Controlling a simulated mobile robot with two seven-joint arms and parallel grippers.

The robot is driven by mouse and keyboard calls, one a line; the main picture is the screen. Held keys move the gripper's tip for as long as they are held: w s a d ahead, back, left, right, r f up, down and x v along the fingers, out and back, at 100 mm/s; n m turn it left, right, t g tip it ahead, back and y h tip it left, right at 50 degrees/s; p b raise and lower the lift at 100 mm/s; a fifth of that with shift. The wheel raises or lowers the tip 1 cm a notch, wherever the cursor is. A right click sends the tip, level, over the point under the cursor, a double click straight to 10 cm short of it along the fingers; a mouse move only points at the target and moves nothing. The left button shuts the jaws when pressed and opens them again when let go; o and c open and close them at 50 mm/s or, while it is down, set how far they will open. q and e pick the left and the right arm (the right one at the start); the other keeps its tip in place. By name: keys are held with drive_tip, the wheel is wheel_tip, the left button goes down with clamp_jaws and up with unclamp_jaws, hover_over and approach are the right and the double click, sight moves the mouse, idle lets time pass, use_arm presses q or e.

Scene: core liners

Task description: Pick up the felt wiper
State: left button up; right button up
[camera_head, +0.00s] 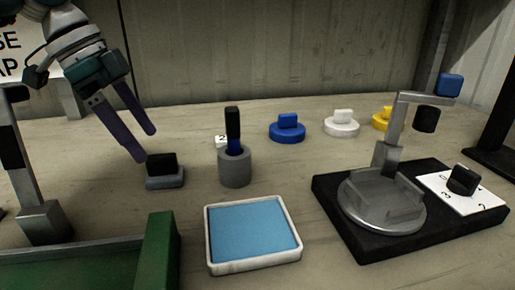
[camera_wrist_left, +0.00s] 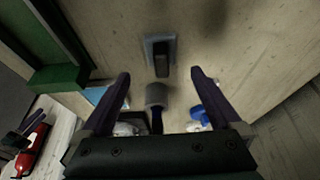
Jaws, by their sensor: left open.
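The felt wiper appears to be the small grey block with a black grip on top (camera_head: 164,172), lying flat on the table left of the grey cup. It also shows in the left wrist view (camera_wrist_left: 160,55), just beyond the fingertips and roughly centred between them. My left gripper (camera_head: 147,144) comes down from the upper left with its two dark purple fingers spread. It is above and slightly left of the wiper, empty and apart from it. The fingers also frame the wrist view (camera_wrist_left: 160,74). My right gripper is not in view.
A grey cup (camera_head: 234,168) holding an upright black-and-blue tool stands right of the wiper. A white tray with a blue pad (camera_head: 299,251) lies in front. A green-walled box (camera_head: 158,250) is front left. Colored discs (camera_head: 287,134) and a black-based fixture (camera_head: 340,215) stand to the right.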

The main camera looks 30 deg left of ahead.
sight(157, 156)
use_arm(q)
drive_tip(key=b+x, duration=0.1)
drive_tip(key=x, duration=0.5)
drive_tip(key=shift+w+f, duration=0.2)
drive_tip(key=shift+f, duration=0.1)
drive_tip(key=shift+c, duration=0.4)
drive_tip(key=c, duration=1.4)
wheel_tip(157, 156, up, 20)
drive_tip(key=p, duration=0.3)
drive_tip(key=shift+p, duration=0.3)
